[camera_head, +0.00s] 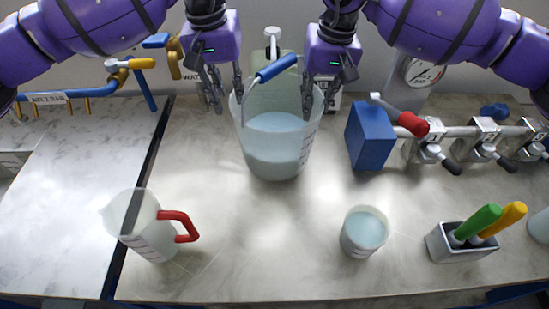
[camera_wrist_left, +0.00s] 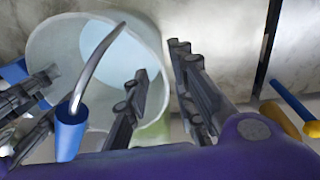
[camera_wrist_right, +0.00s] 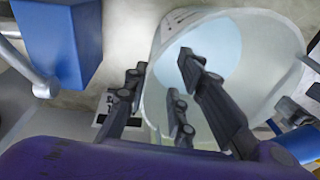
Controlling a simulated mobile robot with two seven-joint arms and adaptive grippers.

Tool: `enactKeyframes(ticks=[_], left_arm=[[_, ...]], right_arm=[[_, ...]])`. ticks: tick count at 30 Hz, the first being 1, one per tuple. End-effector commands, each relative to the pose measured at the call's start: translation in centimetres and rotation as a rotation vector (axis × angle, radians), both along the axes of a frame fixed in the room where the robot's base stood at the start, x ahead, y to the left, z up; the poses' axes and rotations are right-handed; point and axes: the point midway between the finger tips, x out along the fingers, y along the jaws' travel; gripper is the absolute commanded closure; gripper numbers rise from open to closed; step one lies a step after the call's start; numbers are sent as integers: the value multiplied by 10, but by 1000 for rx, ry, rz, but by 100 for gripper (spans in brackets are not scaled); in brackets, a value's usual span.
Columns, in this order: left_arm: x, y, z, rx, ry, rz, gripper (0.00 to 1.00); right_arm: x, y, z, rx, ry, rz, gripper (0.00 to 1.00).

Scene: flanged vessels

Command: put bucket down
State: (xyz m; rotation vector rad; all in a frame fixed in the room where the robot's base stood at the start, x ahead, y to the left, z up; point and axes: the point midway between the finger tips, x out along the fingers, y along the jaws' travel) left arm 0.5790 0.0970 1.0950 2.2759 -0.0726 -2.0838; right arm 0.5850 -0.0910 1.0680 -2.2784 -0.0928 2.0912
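A large translucent bucket (camera_head: 273,160) with pale blue liquid stands upright on the bench at the centre. Its wire handle has a blue grip (camera_head: 276,68) near the back of the rim. My left gripper (camera_head: 225,92) is at the bucket's left rim, one finger inside and one outside, with a visible gap between them. My right gripper (camera_head: 318,95) straddles the right rim the same way, its fingers apart. The bucket also shows in the left wrist view (camera_wrist_left: 52,50) and in the right wrist view (camera_wrist_right: 262,55). Exact finger contact with the wall is hard to see.
A clear jug with a red handle (camera_head: 150,225) stands front left and a small beaker (camera_head: 363,232) front right. A blue block (camera_head: 369,136) and valve pipework (camera_head: 470,131) lie to the right. A grey holder (camera_head: 460,244) has coloured-handled tools. Bench between jug and beaker is clear.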

Motion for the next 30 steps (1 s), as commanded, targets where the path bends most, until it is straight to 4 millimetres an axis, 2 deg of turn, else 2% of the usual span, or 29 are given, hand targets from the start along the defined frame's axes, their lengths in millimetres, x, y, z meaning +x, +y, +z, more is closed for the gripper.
enactKeyframes(ticks=[5,18,24,30], left_arm=[[-1,0,4,0,1,0,77],[-1,0,4,0,1,0,77],[-1,0,4,0,1,0,77],[-1,0,4,0,1,0,77]], right_arm=[[0,0,13,1,-3,0,77],[-8,-7,99,1,-3,0,77],[-10,-9,117,1,-1,0,77],[-10,-9,120,0,0,0,77]])
